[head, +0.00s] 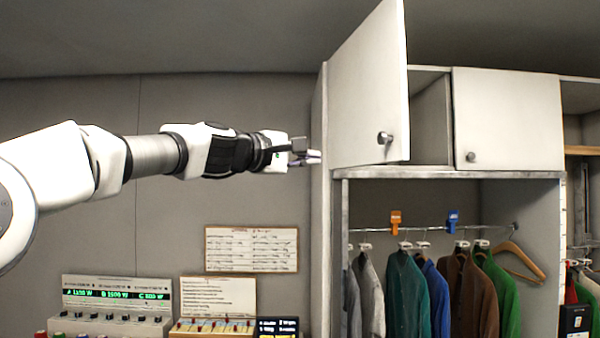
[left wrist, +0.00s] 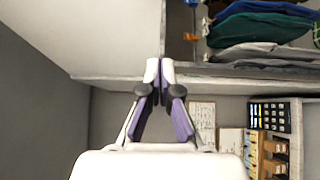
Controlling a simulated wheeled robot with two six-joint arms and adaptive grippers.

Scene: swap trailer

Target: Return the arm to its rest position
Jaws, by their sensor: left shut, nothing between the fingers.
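My left arm comes in from the left in the head view and reaches across to the right. My left gripper (head: 309,157) is at the left side of the upper cupboard, near its side panel. In the left wrist view the fingers of the gripper (left wrist: 160,68) are together with nothing between them. I cannot tell whether they touch the cupboard. The left cupboard door (head: 368,90) stands open, with a round knob (head: 385,138) near its lower right corner. The right cupboard door (head: 508,120) is closed. My right gripper is not in view.
Below the cupboard, several jackets (head: 405,290) hang from a rail (head: 430,228) with an orange tag (head: 395,222) and a blue tag (head: 452,221).

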